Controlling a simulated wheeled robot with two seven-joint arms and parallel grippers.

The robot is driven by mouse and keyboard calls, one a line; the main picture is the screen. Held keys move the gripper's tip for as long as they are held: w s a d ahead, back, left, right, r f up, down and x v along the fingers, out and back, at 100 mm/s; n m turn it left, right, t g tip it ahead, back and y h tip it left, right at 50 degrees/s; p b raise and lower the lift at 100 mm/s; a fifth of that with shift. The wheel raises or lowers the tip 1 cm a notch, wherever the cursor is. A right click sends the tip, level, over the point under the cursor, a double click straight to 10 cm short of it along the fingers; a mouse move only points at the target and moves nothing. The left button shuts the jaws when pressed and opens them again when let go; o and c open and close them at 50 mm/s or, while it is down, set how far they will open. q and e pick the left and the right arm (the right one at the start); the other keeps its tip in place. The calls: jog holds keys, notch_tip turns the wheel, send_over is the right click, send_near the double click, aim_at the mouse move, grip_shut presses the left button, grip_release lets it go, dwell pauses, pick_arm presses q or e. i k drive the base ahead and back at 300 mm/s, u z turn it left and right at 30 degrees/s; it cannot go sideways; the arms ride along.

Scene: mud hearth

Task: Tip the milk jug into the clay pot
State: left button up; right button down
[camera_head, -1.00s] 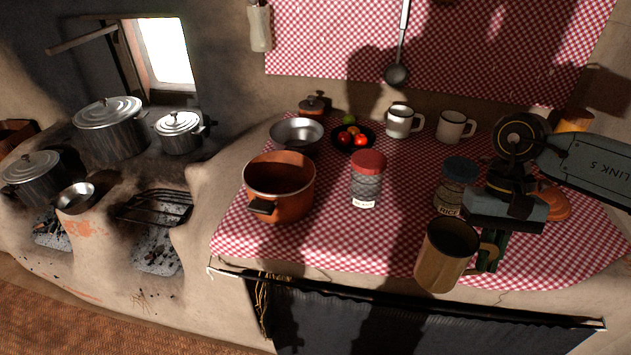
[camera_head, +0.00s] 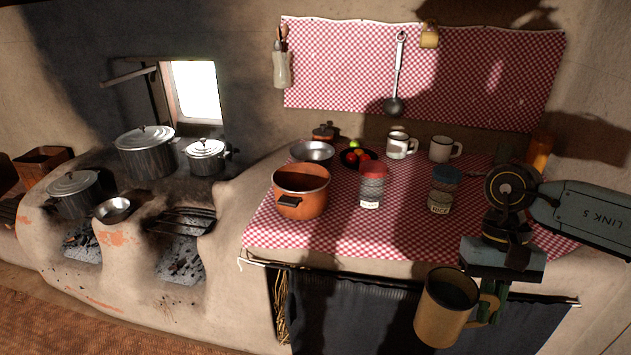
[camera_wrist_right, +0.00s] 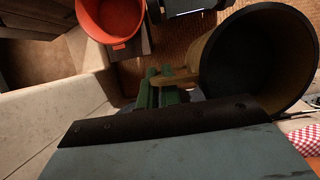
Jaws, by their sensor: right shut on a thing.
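The milk jug (camera_head: 443,312) is a tan, mug-shaped vessel with a side handle, held roughly upright in front of the counter's front edge. My right gripper (camera_head: 491,302) is shut on its handle. In the right wrist view the jug (camera_wrist_right: 213,65) shows its wide mouth and dark inside; I cannot make out any milk. The green fingers of the right gripper (camera_wrist_right: 160,92) are at the handle there. The clay pot (camera_head: 302,196), orange-brown and open, stands on the checked cloth, left of the jug and farther back, well apart from it. My left gripper is not in view.
A red-lidded jar (camera_head: 371,188) stands right of the clay pot, and a blue-lidded rice jar (camera_head: 445,190) farther right. A metal bowl (camera_head: 312,151), a dark plate of vegetables and two mugs stand behind. The cloth's front strip is clear. An orange bucket (camera_wrist_right: 110,18) shows in the wrist view.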

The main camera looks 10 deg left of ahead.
aim_at(301, 188)
jog(key=u, duration=0.1)
jog(key=i, duration=0.9)
jog(key=u, duration=0.45)
